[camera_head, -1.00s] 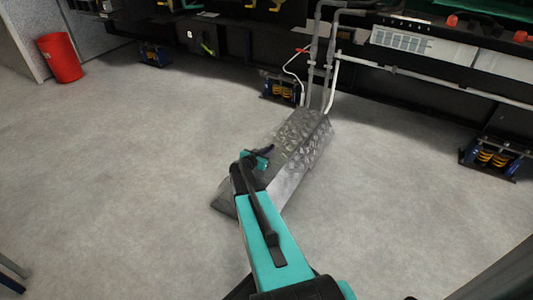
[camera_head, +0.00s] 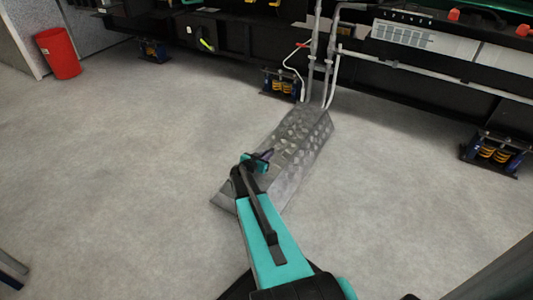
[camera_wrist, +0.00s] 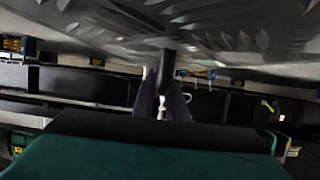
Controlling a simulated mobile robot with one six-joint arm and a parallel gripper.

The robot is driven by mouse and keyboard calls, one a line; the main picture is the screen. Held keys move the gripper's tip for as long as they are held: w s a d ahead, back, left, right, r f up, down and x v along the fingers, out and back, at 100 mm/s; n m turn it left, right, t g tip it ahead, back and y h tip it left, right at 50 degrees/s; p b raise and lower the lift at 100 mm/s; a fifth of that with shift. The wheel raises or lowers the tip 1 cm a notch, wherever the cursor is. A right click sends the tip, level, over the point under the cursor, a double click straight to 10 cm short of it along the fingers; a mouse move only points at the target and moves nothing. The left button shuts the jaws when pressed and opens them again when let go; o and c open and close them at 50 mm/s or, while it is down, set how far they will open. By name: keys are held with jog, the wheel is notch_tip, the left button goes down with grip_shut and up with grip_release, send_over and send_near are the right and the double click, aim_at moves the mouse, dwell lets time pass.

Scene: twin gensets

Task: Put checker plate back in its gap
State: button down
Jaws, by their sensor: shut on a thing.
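The checker plate (camera_head: 303,132) is a grey patterned metal sheet in the head view. In the wrist view the plate (camera_wrist: 200,30) spans the top, close above my gripper. In the wrist view my gripper (camera_wrist: 163,98) is shut on a dark peg-like part under the plate, which looks like the plate's grip. My arm hides part of the channel. I cannot tell whether the plate is fully flush; the gap is not visible.
Upright pipes (camera_head: 322,60) rise at the channel's far end, before the dark genset base. Spring mounts (camera_head: 281,83) stand on the floor along it, another at the right (camera_head: 492,150). A red bin (camera_head: 58,53) stands far left. The floor on both sides is clear.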

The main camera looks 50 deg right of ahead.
jog(key=shift+f, duration=0.4)
jog(key=c, duration=1.8)
grip_release()
jog(key=shift+o, duration=0.2)
notch_tip(320, 180, up, 4)
jog(key=p, duration=0.3)
send_over(255, 175)
jog(key=shift+a, duration=0.1)
